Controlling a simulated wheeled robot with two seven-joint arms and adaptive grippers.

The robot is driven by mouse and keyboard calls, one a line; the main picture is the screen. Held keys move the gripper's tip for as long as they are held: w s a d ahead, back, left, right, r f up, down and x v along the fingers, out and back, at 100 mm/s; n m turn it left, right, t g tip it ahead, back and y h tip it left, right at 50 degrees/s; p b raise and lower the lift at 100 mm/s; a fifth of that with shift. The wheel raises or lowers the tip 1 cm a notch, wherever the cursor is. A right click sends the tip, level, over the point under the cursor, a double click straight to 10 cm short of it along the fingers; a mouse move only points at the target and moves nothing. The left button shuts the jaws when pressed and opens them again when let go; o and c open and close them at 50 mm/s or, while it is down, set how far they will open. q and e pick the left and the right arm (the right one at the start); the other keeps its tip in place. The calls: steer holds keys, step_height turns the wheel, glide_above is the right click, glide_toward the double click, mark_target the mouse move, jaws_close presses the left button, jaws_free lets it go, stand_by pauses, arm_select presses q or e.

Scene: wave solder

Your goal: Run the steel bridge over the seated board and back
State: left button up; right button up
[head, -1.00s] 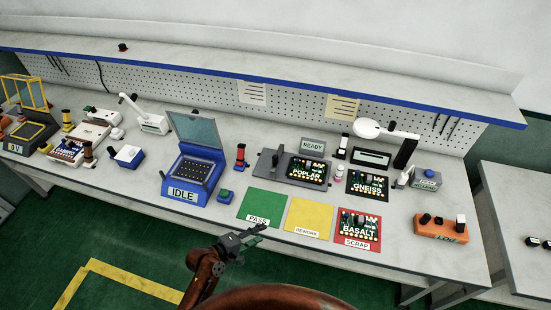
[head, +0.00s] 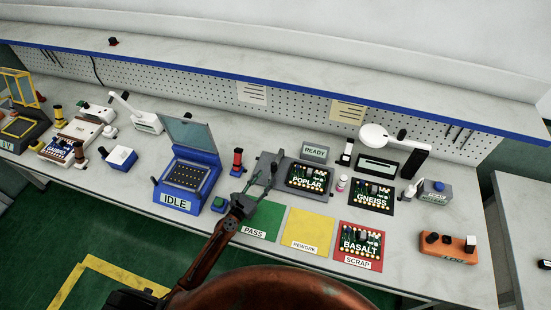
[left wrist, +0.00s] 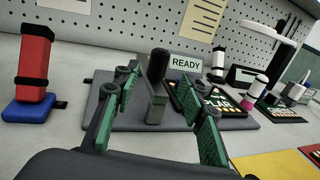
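The steel bridge (head: 271,168) is a grey upright piece with a dark knob at the left end of the grey fixture plate (head: 325,192). The board marked POPLAR (head: 309,179) sits on the plate just right of it. My left gripper (head: 257,184) is open and empty, near the plate's left front. In the left wrist view, the bridge (left wrist: 156,88) stands upright between my spread fingers as seen from the wrist, apparently beyond them; contact cannot be told. The POPLAR board (left wrist: 210,100) is partly hidden by the right finger. My right gripper is not in view.
A READY sign (head: 315,150) stands behind the plate. A red post on a blue base (head: 237,161) and a blue IDLE machine (head: 183,180) are to the left. Green PASS (head: 262,216), yellow REWORK (head: 309,229) and red SCRAP (head: 362,263) mats lie in front.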

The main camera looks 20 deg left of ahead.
mark_target(272, 169)
arm_select(q)
steer(key=shift+x, duration=1.1)
steer(key=x, duration=0.4)
steer(key=shift+w, duration=0.65)
steer(key=shift+w+d, duration=0.15)
steer(key=shift+w, duration=0.1)
steer(key=c, duration=0.7)
jaws_close()
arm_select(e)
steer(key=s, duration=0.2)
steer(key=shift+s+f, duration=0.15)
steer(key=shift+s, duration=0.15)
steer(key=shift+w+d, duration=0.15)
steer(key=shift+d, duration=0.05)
